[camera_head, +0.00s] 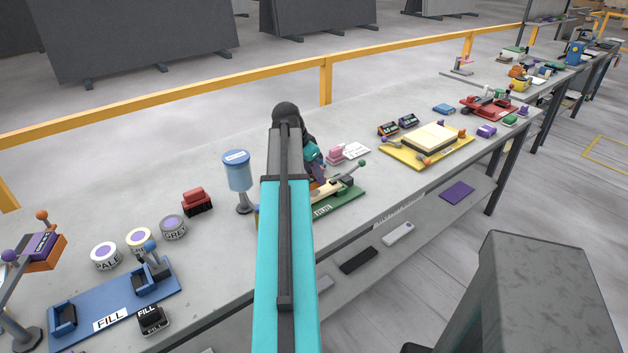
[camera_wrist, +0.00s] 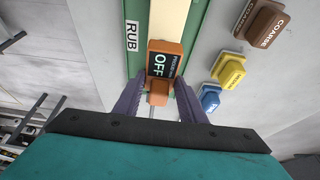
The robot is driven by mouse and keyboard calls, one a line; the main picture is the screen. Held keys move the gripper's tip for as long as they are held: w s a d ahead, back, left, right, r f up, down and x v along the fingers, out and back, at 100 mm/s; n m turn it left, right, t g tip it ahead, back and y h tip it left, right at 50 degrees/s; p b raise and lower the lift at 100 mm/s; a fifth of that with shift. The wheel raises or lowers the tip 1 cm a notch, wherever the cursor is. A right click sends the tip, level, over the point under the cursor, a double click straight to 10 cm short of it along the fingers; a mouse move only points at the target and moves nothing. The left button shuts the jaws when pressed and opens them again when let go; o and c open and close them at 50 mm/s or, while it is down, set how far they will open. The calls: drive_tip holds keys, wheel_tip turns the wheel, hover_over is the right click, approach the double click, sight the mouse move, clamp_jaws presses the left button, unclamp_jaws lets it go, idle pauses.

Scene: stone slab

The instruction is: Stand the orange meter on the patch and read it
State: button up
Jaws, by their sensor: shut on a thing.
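The orange meter (camera_wrist: 163,64) is between the purple fingers of my gripper (camera_wrist: 158,88) in the wrist view. The fingers are shut on its orange grip. Its dark screen faces the camera and reads OFF; the small label beside it is hard to read. Beyond it runs a cream strip (camera_wrist: 168,18) on a green board marked RUB (camera_wrist: 132,55). I cannot tell whether the meter touches the strip or hangs above it. No separate patch is clear. In the head view my arm hides the meter and most of my gripper; the green board (camera_head: 345,201) shows beside it.
Brown (camera_wrist: 262,22), yellow (camera_wrist: 229,70) and blue (camera_wrist: 209,98) blocks lie right of the board. In the head view a blue canister (camera_head: 237,172) stands close left of my arm. A yellow board with a cream slab (camera_head: 431,138) lies further right.

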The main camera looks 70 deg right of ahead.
sight(313, 178)
drive_tip(key=shift+f+p, duration=0.3)
drive_tip(key=shift+f, duration=1.05)
drive_tip(key=shift+f, duration=0.1)
drive_tip(key=o, duration=1.2)
drive_tip(key=shift+c, duration=0.2)
drive_tip(key=shift+a+r, duration=0.1)
drive_tip(key=shift+r, duration=0.1)
drive_tip(key=b+v, duration=0.2)
drive_tip(key=v, duration=0.9)
drive_tip(key=shift+a+r, duration=0.15)
drive_tip(key=shift+r, duration=0.2)
drive_tip(key=shift+w, duration=0.15)
